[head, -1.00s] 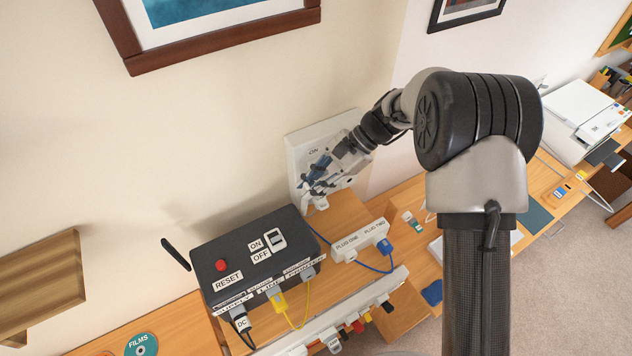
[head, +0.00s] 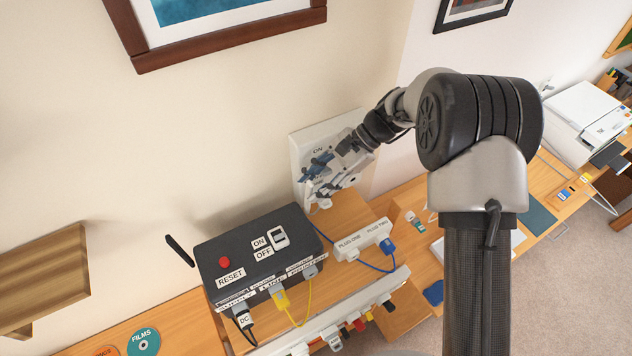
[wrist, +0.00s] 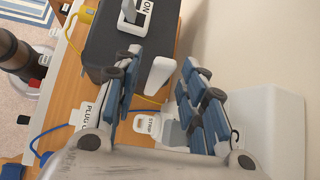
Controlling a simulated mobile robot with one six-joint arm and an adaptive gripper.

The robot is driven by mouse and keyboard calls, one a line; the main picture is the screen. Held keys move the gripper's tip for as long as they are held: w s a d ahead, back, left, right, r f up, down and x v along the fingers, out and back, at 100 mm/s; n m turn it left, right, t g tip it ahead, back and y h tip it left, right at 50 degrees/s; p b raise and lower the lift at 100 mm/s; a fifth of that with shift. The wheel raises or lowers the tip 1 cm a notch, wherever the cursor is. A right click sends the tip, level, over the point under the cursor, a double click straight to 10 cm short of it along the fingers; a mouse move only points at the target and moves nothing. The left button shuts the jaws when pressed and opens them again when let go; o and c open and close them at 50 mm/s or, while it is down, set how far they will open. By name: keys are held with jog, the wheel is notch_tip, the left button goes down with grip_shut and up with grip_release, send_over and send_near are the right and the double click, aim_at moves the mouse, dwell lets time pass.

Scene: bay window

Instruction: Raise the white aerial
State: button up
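My gripper (head: 316,178) is in front of the white wall box, at the right end of the black router box (head: 250,250). In the wrist view my gripper (wrist: 160,66) is open, with blue-padded fingers on both sides. A white paddle-shaped piece, apparently the white aerial (wrist: 158,76), shows between the fingers beside the black box (wrist: 108,48). Neither finger clearly touches it. In the head view I cannot pick this aerial out from the fingers. A black aerial (head: 180,250) leans at the router's left end.
The white wall box (head: 300,150) is behind my gripper, close to the fingers. A white plug strip (head: 362,241) with a blue lead lies right of the router. Yellow and black leads plug into the router's front. A wooden shelf (head: 50,270) is at left.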

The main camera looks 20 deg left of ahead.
jog(key=v, duration=1.2)
jog(key=shift+c, duration=0.3)
